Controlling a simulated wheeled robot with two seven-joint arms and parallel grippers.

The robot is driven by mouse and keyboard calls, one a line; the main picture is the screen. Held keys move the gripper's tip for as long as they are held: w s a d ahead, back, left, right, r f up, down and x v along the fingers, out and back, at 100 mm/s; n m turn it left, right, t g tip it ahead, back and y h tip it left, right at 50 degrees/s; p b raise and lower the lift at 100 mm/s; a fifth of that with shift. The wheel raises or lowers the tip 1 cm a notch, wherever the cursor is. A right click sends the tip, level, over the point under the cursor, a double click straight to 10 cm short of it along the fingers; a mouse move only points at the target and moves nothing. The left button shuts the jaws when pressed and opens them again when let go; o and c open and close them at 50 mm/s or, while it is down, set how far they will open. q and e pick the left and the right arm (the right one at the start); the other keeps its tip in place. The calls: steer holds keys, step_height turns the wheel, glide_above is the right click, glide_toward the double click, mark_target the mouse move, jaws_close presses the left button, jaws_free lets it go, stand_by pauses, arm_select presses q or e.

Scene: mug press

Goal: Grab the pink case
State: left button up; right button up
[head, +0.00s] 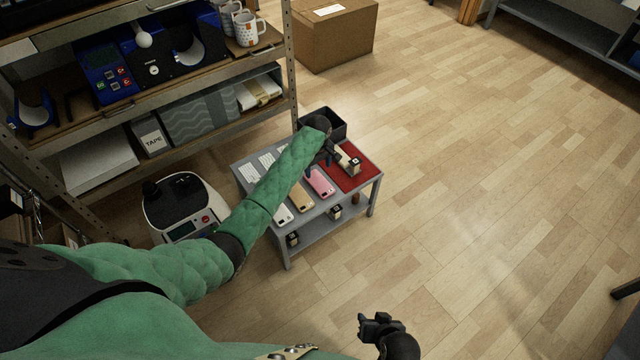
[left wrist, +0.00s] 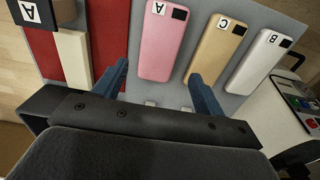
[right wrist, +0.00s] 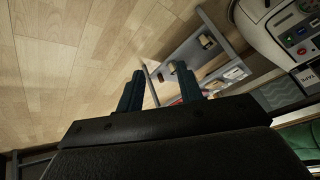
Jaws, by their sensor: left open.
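The pink case (head: 320,182) lies flat on the small grey table (head: 244,177), beside the red mat. In the left wrist view the pink case (left wrist: 163,45) carries a label A and lies just beyond the fingertips. My left gripper (head: 326,157) is over the table at the case's far end. In the left wrist view it is open and empty (left wrist: 158,82), its fingers on either side of the case's near end. My right gripper (head: 376,327) is away from the table, over the floor. Its fingers stand apart with nothing between them in the right wrist view (right wrist: 158,85).
A gold case (head: 301,197) labelled C and a white case (head: 283,213) labelled B lie beside the pink one. A block labelled A (head: 354,165) stands on the red mat (head: 366,177). A black bin (head: 338,118) sits behind. Shelving stands left; the floor at right is clear.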

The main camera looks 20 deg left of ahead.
mark_target(318, 182)
arm_select(q)
steer(key=shift+f, duration=3.85)
arm_select(e)
steer(key=shift+f, duration=0.75)
arm_select(q)
steer(key=c, duration=0.7)
steer(key=shift+c, duration=0.2)
steer(key=shift+r, duration=0.1)
